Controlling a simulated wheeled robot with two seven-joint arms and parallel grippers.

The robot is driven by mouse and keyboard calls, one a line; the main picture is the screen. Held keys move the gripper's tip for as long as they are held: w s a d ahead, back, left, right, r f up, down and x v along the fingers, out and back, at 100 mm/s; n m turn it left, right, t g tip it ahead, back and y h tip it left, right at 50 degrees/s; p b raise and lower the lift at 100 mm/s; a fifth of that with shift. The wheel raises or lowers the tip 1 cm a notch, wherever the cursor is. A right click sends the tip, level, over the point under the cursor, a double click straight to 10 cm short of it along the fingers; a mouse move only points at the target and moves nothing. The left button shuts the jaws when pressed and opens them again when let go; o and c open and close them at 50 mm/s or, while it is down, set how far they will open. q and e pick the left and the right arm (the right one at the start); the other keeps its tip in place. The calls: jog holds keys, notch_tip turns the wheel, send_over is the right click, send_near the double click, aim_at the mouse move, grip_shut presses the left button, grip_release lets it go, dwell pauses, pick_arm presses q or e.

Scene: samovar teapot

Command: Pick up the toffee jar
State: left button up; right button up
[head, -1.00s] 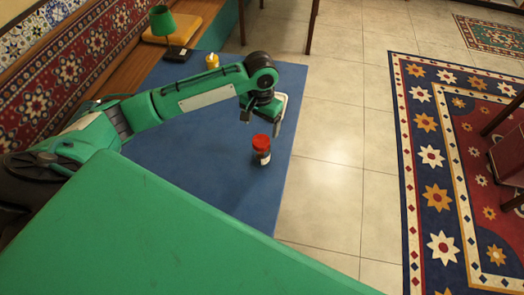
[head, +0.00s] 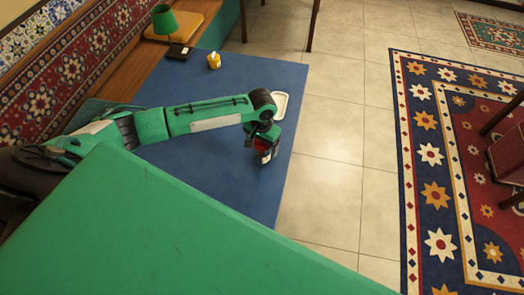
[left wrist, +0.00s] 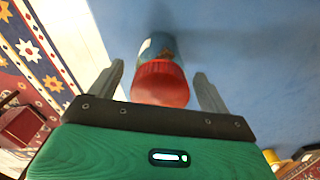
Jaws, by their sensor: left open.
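The toffee jar (head: 266,156) stands on the blue mat (head: 200,80) near its right edge, partly hidden behind my left gripper (head: 264,150). In the left wrist view the jar's red lid (left wrist: 160,84) and part of its label show. My left gripper also shows in the left wrist view (left wrist: 160,90). Its two fingers are open, one on each side of the jar's lid, with a gap on both sides. My right gripper is not in view.
A white tray (head: 284,107) lies at the mat's right edge, just behind my left gripper. A patterned rug (head: 430,170) lies on the tiled floor at the right.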

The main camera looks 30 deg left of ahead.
pick_arm(q)
jog(key=shift+c, duration=0.4)
jog(key=c, duration=1.4)
jog(key=shift+c, duration=0.2)
